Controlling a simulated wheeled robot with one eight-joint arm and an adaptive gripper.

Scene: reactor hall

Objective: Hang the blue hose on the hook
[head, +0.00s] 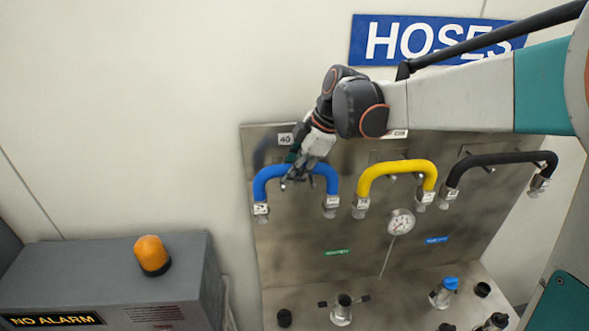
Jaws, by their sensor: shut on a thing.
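The blue hose (264,180) is an upside-down U at the left of the metal panel, with a metal fitting hanging at each end. My gripper (296,178) is at the top of its arch and shut on it. The fingers cover the middle of the arch. The hook behind the blue hose is hidden by my gripper and wrist, so I cannot tell whether the hose touches it.
A yellow hose (398,167) and a black hose (505,158) hang to the right on the metal panel (300,265). A gauge (400,222) sits below the yellow hose. Valves and caps line the ledge. A grey box (190,270) with an orange lamp (152,255) stands left.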

